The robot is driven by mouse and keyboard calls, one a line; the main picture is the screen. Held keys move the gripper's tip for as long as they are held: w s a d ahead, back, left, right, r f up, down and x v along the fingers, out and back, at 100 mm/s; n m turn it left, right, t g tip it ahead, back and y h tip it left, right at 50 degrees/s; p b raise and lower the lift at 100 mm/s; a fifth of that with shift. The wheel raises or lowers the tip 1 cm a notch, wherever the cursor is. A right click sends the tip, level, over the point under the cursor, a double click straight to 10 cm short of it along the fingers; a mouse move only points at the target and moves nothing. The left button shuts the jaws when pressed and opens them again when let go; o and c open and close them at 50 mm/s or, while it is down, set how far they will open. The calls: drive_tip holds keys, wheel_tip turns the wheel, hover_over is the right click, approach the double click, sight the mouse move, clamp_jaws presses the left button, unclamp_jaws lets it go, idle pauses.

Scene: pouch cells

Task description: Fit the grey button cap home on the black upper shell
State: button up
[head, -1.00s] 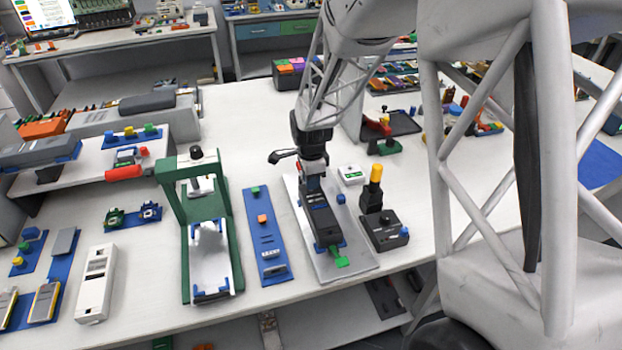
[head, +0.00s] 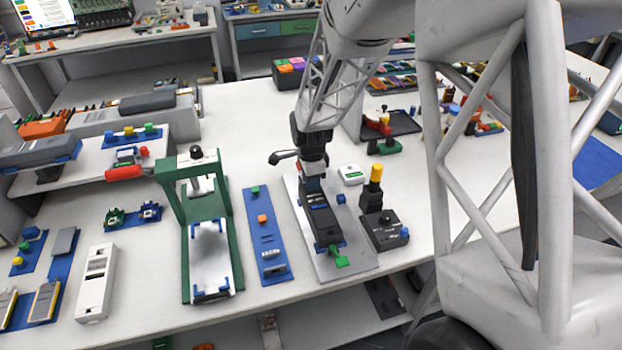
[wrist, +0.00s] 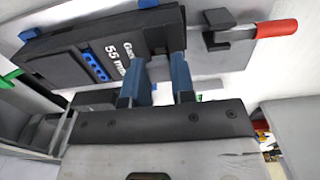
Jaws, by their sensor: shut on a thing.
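The black upper shell (head: 322,219) lies on a grey plate (head: 357,264) on the bench, with blue clamps around it and a green piece at its near end. In the wrist view the shell (wrist: 60,50) fills the upper left, with white lettering and a row of blue spots on its side. My gripper (head: 311,187) is at the far end of the shell. In the wrist view its two blue fingers (wrist: 159,70) reach to the shell's edge with a gap between them.
A red-handled toggle clamp (wrist: 277,29) stands beside the shell. A green press frame (head: 185,230) and a blue strip (head: 273,250) stand left. A black box (head: 385,232) with a yellow-topped post stands close on the right. A small white box (head: 351,176) is behind it.

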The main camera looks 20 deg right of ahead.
drive_tip(key=shift+f, duration=0.6)
drive_tip(key=o, duration=1)
drive_tip(key=shift+c, duration=0.2)
drive_tip(key=shift+r, duration=0.1)
drive_tip(key=shift+r, duration=3.85)
